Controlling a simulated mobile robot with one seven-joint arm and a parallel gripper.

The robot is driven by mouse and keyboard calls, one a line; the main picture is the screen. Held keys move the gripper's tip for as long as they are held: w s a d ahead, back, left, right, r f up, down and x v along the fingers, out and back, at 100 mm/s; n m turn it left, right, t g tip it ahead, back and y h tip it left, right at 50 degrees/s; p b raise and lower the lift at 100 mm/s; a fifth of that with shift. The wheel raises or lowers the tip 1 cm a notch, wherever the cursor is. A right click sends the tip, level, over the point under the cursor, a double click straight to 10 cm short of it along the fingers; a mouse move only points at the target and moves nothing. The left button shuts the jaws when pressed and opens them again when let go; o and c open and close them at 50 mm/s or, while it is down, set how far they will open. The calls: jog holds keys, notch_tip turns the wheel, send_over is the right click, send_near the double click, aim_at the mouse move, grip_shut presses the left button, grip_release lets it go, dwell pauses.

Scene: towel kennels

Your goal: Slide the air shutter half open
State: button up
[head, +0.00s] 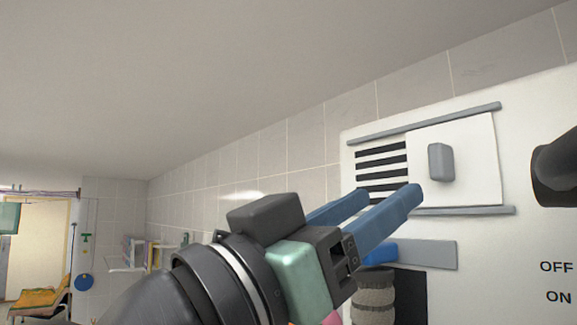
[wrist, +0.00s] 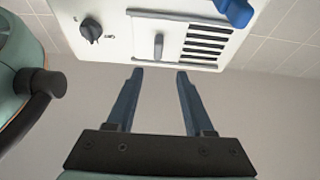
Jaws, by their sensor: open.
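The air shutter (head: 472,160) is a white sliding plate with a grey knob (head: 440,162), set between two grey rails on a white panel. It covers the right part of the vent; the black slots (head: 381,172) at its left are uncovered. My gripper (head: 389,194) is open with blue fingers, and appears in front of the slots and lower rail, left of and below the knob. In the wrist view, the knob (wrist: 158,46) lies beyond the two fingertips (wrist: 160,72), roughly between them in the picture. Nothing is between the fingers.
A black dial (head: 556,168) with OFF and ON labels is at the panel's right. Below the vent are a grey plate with a blue part (head: 380,252) and a dark opening with a rolled towel (head: 374,297). A shelf (head: 150,256) and an orange chair (head: 45,298) stand far left.

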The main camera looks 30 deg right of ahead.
aim_at(434, 162)
jog(key=p+x, duration=0.2)
jog(key=x, duration=0.2)
jog(key=p+x, duration=0.2)
jog(key=x, duration=0.1)
jog(key=p+x, duration=0.2)
jog(key=x, duration=0.2)
jog(key=shift+s+d+r+p, duration=0.25)
jog(key=shift+d+r+p, duration=0.05)
jog(key=shift+r+p, duration=0.05)
jog(key=shift+w+d, duration=0.15)
jog(key=shift+d, duration=0.3)
grip_shut()
dwell(0.4)
